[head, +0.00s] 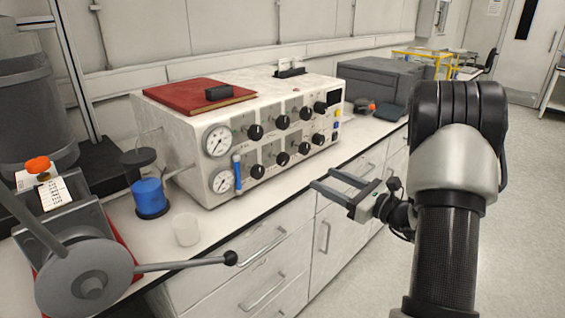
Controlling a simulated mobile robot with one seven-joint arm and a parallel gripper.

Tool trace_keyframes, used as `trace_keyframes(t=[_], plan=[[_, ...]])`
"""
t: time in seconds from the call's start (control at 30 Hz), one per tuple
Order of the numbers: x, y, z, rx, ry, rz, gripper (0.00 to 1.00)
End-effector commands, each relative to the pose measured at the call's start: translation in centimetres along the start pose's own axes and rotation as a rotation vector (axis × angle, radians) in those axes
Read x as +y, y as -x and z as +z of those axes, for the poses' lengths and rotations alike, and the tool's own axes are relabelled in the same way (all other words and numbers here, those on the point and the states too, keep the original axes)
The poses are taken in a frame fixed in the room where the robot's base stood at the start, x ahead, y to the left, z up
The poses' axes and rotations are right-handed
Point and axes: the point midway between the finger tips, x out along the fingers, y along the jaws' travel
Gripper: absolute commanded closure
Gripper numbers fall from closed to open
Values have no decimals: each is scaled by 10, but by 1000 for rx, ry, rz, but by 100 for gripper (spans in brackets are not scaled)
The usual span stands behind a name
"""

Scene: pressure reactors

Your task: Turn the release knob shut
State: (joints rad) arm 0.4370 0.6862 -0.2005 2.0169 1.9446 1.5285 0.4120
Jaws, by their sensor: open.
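A white control box (185,145) stands on the bench, with two round gauges at the left of its front panel. Several black knobs (255,131) sit in two rows on that panel. I cannot tell which one is the release knob, and their settings are too small to read. My gripper (323,178) is open and empty. It is in front of the box's lower right side, over the bench's front edge, with its fingers pointing left toward the panel. It appears apart from the knobs.
A blue-and-black spool (150,192) and a clear beaker (186,230) stand left of the box. A grey device with a long lever (185,265) is at the lower left. A red book (200,95) lies on the box. Open floor is at right.

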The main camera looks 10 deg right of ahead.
Motion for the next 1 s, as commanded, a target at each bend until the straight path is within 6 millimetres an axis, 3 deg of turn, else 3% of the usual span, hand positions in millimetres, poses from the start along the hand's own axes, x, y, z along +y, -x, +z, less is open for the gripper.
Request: trace_keyframes(t=[0.6,0.8,1.0], plan=[[4,-128,0,0,5,9,47],[3,-156,0,2,4,7,47],[3,-166,1,1,3,5,47]])
